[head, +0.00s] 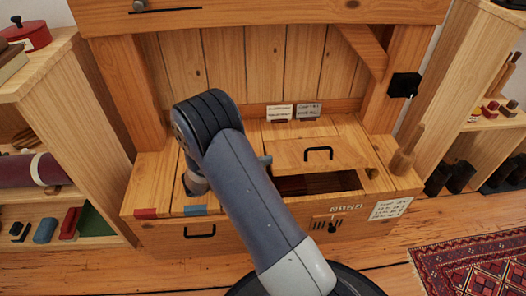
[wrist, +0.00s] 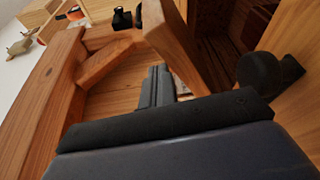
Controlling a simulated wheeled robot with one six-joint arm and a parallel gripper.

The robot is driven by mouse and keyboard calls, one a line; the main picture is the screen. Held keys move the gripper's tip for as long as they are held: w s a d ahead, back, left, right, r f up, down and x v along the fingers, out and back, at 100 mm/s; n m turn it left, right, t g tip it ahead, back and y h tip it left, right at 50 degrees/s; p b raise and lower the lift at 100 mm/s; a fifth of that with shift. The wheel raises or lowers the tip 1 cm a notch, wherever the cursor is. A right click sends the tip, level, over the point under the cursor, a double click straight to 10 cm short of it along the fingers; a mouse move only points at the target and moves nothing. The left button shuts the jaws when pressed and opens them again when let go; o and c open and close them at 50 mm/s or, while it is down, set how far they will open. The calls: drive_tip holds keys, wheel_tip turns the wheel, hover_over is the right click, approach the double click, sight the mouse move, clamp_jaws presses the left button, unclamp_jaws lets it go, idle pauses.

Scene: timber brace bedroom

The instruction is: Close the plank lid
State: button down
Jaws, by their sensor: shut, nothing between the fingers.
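The plank lid (head: 290,154) is a light wooden panel with a black bar handle (head: 318,153), set in the top of the wooden bench (head: 160,185). A dark opening (head: 325,182) shows along its front edge, so the lid does not cover the whole hole. I cannot tell whether it is slid back or tilted. My gripper (wrist: 157,88) shows in the wrist view with its two grey fingers together and nothing between them. In the head view my arm hides most of the gripper and the bench top left of the lid.
A wooden peg (head: 407,150) stands at the bench's right end. Two small cards (head: 293,112) stand behind the lid. A diagonal brace (head: 362,45) and posts frame the bench. Shelves stand on both sides, and a red rug (head: 475,270) lies at lower right.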

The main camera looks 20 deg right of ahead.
drive_tip(key=shift+s+a+f+m, duration=0.1)
drive_tip(key=shift+s+f+m, duration=0.25)
drive_tip(key=shift+f, duration=0.3)
